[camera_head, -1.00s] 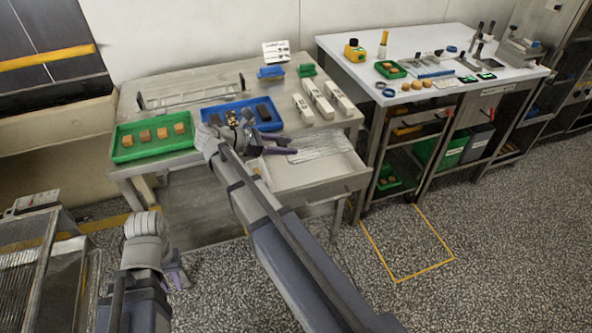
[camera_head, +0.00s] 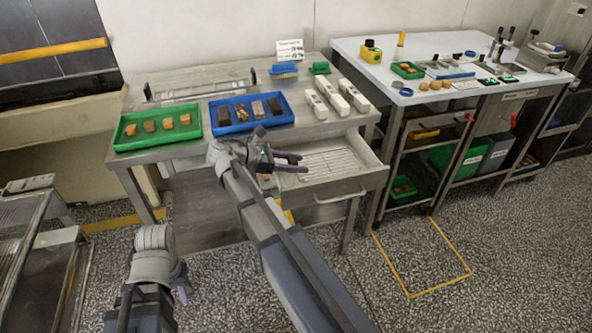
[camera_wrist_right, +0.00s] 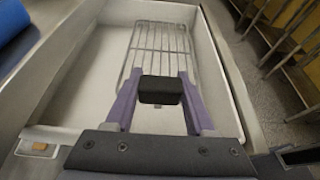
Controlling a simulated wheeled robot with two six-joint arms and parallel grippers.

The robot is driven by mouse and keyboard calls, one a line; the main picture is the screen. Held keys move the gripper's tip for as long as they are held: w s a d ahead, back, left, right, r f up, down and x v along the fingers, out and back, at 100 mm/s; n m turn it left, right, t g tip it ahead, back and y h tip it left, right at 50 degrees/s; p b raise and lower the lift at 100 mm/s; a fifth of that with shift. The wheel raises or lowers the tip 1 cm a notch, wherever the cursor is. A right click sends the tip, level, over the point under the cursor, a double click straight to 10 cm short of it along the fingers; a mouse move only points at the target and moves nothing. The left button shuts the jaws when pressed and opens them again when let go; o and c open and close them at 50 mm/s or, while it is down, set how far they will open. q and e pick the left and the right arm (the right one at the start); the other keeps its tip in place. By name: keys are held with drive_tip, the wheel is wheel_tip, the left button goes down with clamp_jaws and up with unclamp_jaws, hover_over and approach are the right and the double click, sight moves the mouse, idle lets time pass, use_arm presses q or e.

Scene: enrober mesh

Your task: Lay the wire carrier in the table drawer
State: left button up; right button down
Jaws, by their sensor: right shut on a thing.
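The wire carrier (camera_head: 332,161), a silvery grid, is within the walls of the open table drawer (camera_head: 352,186). My right gripper (camera_head: 291,163) is over the drawer's left part, at the near end of the carrier. In the right wrist view its purple fingers (camera_wrist_right: 160,98) are shut about a black block (camera_wrist_right: 160,84) at the carrier's end. The grid (camera_wrist_right: 160,48) stretches away from it inside the white drawer (camera_wrist_right: 95,75). I cannot tell whether the grid touches the drawer floor. My left gripper (camera_head: 181,288) hangs low at the lower left; its opening is hidden.
On the steel table (camera_head: 300,130) are a green tray (camera_head: 120,145) and a blue tray (camera_head: 215,131), both with pieces, and white blocks (camera_head: 340,98). A white-topped workbench (camera_head: 440,93) stands to the right. The drawer's front handle (camera_head: 340,198) sticks out over open floor.

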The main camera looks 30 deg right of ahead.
drive_tip(key=shift+f+b, duration=0.5)
drive_tip(key=shift+f, duration=0.15)
drive_tip(key=shift+c, duration=1.2)
unclamp_jaws()
drive_tip(key=shift+r, duration=0.15)
